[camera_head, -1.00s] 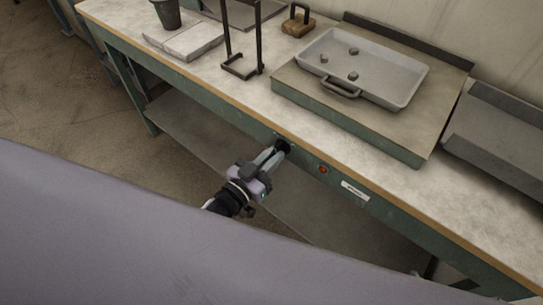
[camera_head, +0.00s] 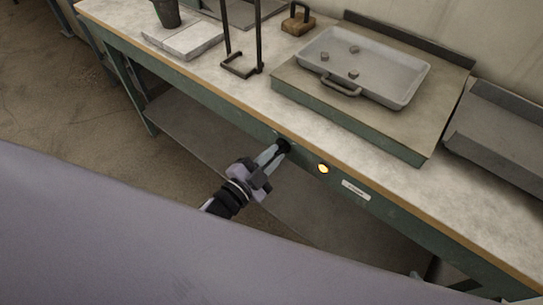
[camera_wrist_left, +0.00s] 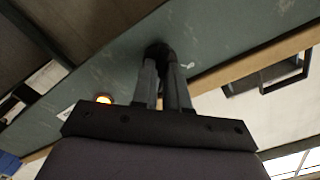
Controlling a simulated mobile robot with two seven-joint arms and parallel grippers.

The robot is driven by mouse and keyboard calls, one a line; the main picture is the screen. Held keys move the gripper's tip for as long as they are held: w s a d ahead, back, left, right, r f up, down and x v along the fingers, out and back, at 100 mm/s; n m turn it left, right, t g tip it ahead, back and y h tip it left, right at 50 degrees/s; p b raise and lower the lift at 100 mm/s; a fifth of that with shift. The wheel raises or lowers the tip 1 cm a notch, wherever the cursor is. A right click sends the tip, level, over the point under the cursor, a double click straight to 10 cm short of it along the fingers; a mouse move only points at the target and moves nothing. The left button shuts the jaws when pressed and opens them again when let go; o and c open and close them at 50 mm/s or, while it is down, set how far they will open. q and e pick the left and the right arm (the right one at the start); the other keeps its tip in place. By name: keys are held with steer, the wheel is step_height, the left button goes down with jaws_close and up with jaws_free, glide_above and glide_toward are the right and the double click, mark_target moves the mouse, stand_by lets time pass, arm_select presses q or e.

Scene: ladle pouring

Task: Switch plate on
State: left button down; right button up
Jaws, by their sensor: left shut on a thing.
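The plate (camera_head: 300,90) is a flat grey-brown slab with a green front, standing on the workbench. A black knob (camera_head: 284,146) sits on the bench's green front panel; it also shows in the left wrist view (camera_wrist_left: 158,50). My left gripper (camera_head: 279,150) is shut on the knob, its fingers mostly covering it. In the left wrist view its fingers (camera_wrist_left: 166,68) reach up to the knob. A round lamp (camera_head: 323,169) just right of the knob glows yellow-orange; it is also lit in the left wrist view (camera_wrist_left: 104,99). My right gripper is not in view.
A grey tray (camera_head: 405,96) with several small lumps lies on the plate. A black stand (camera_head: 243,68), a wooden block with a handle (camera_head: 298,22) and a dark cup (camera_head: 167,13) are on the bench. A white label (camera_head: 356,190) is right of the lamp.

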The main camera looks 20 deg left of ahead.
arm_select(q)
steer(key=shift+m, duration=0.4)
steer(key=c, duration=1.1)
jaws_free()
steer(key=shift+c, duration=0.2)
steer(key=shift+s, duration=0.1)
steer(key=v, duration=0.7)
steer(key=s+a+f+n+g+y, duration=0.3)
steer(key=s+f+n+g, duration=0.3)
steer(key=s+n, duration=0.4)
steer(key=shift+a+f+n+y+p, duration=0.3)
steer(key=shift+a+f+n+y, duration=0.1)
steer(key=shift+y, duration=0.1)
